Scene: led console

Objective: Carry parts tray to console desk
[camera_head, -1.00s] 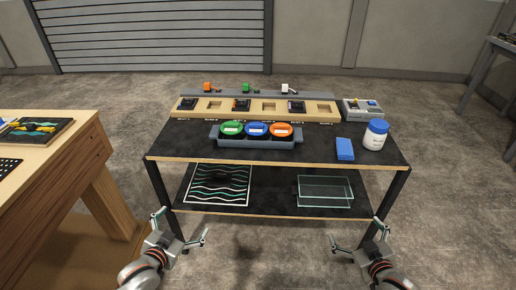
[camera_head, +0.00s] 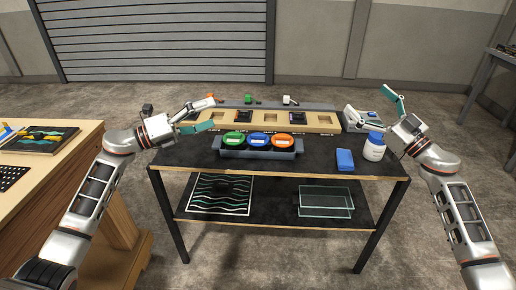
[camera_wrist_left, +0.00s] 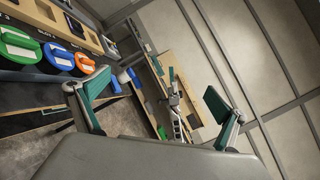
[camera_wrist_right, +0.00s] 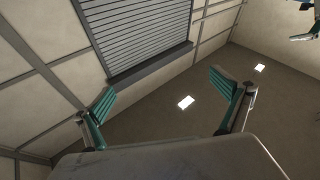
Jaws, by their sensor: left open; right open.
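The grey parts tray (camera_head: 258,154) holds tubs with green, blue and orange lids and sits near the middle of the black-topped table (camera_head: 310,163). The lids also show at the left of the left wrist view. My left gripper (camera_head: 212,115) is open and empty, raised above the table's left side, left of and apart from the tray. My right gripper (camera_head: 368,101) is open and empty, raised near the table's right end, well apart from the tray; its wrist view shows only wall, shutter and ceiling between the fingers. A wooden desk (camera_head: 62,165) at the left may be the console desk.
A white bottle (camera_head: 374,148) and a blue box (camera_head: 345,160) stand right of the tray. A wooden slotted rack (camera_head: 322,120) runs behind it. The lower shelf holds a wavy-lined panel (camera_head: 220,195) and a glass bin (camera_head: 325,203). A patterned board (camera_head: 40,139) lies on the wooden desk.

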